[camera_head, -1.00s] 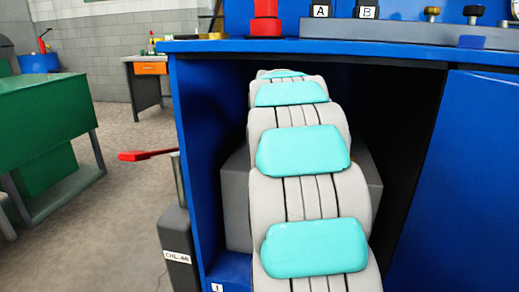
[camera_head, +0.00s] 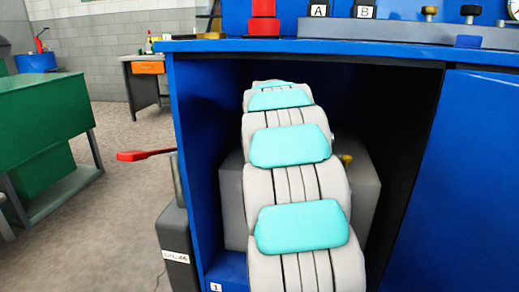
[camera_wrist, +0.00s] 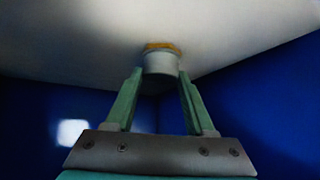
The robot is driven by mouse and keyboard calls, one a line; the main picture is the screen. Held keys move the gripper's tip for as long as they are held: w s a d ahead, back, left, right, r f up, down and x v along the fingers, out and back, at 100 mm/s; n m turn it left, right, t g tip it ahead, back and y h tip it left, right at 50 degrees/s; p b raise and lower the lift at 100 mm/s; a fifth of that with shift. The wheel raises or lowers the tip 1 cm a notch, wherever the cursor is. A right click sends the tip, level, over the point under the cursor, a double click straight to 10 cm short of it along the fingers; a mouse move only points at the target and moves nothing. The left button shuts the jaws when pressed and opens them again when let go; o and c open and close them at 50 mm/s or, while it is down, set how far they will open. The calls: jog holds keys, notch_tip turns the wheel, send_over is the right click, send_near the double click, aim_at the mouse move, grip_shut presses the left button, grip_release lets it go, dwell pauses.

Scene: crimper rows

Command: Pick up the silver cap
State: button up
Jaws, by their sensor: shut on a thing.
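The silver cap (camera_wrist: 160,62) is a short, pale round piece with a gold-orange ring at its far end, seen in the wrist view. My gripper (camera_wrist: 159,76) has its two green fingers on either side of the cap, shut on it. The gold ring appears to meet a pale grey surface (camera_wrist: 95,40); I cannot tell whether they touch. In the head view my arm reaches into the open blue cabinet, and my gripper and the cap are hidden there.
The blue cabinet's side wall (camera_head: 190,150) and worktop edge (camera_head: 300,45) closely frame my arm. A grey box (camera_head: 233,205) with a small yellow part (camera_head: 346,159) stands inside. A red-handled lever (camera_head: 145,155) is outside left. Floor (camera_head: 125,190) is open beyond.

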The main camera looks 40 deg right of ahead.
jog(key=c, duration=0.6)
jog(key=shift+r, duration=0.1)
jog(key=shift+c, duration=0.2)
